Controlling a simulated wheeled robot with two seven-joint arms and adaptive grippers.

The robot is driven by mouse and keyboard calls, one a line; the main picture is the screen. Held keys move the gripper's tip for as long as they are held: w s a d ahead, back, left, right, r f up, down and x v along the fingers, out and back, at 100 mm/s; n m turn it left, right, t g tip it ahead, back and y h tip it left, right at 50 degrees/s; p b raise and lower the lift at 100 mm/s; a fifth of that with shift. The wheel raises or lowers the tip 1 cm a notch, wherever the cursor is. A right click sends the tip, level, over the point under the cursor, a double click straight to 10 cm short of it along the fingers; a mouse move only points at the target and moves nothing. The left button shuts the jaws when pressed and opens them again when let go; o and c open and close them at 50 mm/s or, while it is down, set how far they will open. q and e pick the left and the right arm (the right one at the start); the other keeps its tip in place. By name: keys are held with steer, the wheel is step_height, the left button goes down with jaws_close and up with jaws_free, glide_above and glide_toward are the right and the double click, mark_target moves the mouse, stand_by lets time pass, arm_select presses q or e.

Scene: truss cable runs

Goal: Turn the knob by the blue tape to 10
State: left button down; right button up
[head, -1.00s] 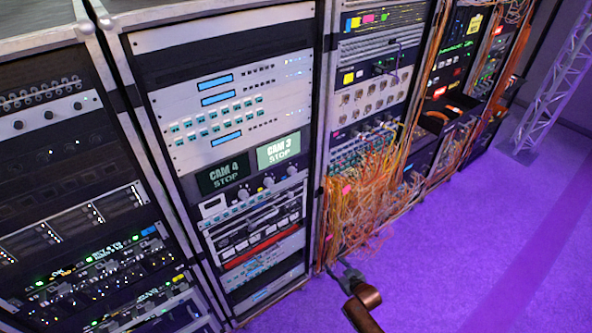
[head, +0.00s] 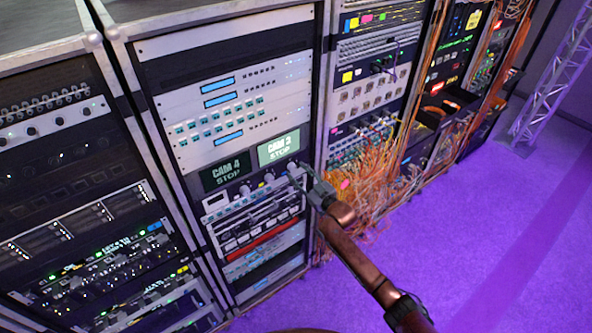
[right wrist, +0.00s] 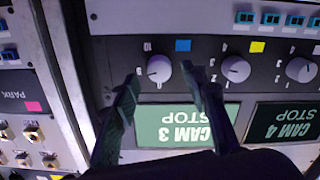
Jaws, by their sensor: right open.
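In the right wrist view, which shows the panel upside down, a round light-grey knob (right wrist: 159,72) is closest to the blue tape (right wrist: 183,45). A small "10" is printed near this knob. Its exact pointer setting is too small to read surely. My right gripper (right wrist: 160,74) is open, with one finger on each side of the knob; I cannot tell whether they touch it. In the head view my right gripper (head: 300,177) is at the right end of the knob row, below the lit CAM 3 screen (head: 278,149), and partly covers that knob. My left gripper is not in view.
Two more knobs (right wrist: 236,69) sit along the same row, with yellow tape (right wrist: 258,46) between them. The CAM 4 screen (head: 226,173) is beside CAM 3. Orange cables (head: 375,180) hang from the rack to the right. The purple floor (head: 480,240) is clear.

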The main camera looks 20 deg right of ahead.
steer(key=shift+x, duration=0.85)
steer(key=shift+c, duration=0.3)
jaws_close()
